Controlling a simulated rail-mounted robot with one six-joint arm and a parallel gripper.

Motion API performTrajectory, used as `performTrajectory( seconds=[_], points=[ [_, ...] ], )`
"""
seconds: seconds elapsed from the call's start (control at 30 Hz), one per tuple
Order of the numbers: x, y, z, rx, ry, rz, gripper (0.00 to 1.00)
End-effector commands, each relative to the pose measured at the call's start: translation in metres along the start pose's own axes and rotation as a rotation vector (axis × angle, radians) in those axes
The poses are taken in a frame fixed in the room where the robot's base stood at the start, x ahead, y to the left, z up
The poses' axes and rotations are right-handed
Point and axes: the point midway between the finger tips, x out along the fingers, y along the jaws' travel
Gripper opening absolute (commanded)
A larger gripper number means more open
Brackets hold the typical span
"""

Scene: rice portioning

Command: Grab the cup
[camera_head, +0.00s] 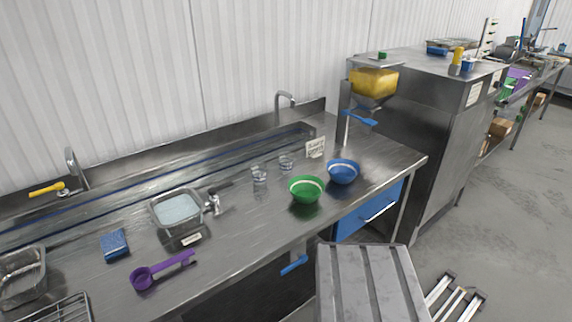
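Two small clear cups stand on the steel counter (235,222). The nearer clear cup (259,176) is a little left of the farther clear cup (286,162). Both look upright, and I cannot tell whether anything is inside them. A purple measuring cup with a long handle (143,278) lies near the front edge at the left. My gripper is not in view, and nothing is seen touching the cups.
A green bowl (306,191) and a blue bowl (343,173) stand right of the cups. A metal container (160,222) with pale contents and a blue sponge (115,243) are left. A yellow-filled dispenser (374,82) hangs at the back right. Bare counter lies before the cups.

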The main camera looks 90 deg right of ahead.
Motion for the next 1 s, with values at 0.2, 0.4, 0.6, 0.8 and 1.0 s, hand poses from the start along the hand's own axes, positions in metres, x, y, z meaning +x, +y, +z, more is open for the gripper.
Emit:
performTrajectory(
  seconds=[0.2, 0.4, 0.6, 0.8, 1.0],
  points=[
    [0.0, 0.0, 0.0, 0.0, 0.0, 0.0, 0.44],
    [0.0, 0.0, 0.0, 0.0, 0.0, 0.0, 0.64],
    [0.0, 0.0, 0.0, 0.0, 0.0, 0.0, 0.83],
    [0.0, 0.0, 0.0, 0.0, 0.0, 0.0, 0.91],
    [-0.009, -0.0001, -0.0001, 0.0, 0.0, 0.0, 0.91]
  ],
)
